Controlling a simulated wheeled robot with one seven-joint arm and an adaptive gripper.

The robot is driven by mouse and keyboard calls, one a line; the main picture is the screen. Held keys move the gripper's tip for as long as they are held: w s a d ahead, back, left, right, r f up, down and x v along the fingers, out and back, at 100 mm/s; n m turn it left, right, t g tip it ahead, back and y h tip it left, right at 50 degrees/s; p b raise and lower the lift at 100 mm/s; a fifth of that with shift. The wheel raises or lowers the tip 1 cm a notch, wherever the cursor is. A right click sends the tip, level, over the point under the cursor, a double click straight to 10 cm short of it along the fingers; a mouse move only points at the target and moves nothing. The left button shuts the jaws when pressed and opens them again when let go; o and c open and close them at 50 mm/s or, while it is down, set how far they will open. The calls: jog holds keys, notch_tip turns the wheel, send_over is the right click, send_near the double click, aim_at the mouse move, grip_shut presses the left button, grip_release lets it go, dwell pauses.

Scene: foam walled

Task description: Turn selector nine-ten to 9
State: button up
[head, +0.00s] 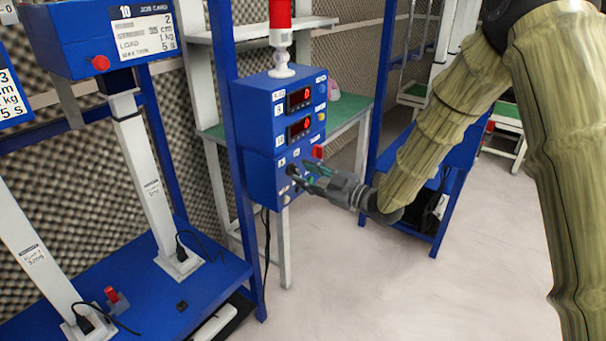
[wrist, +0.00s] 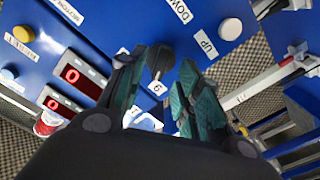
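The selector is a black knob (wrist: 158,60) on the blue control box (head: 262,115). I cannot tell which way the knob points. My gripper (head: 302,174) is at the lower front of the box in the head view and hides part of the controls. In the wrist view my gripper (wrist: 160,82) is open, its two teal-padded fingers apart on either side of the knob. I cannot see contact.
Two red digital displays (head: 299,98) and a red-and-white beacon (head: 281,35) are on the box. In the wrist view a white button (wrist: 230,28) is near the UP label. A blue-topped bench (head: 150,275) stands at left. Pale floor (head: 340,270) is clear in front.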

jog(key=v, duration=1)
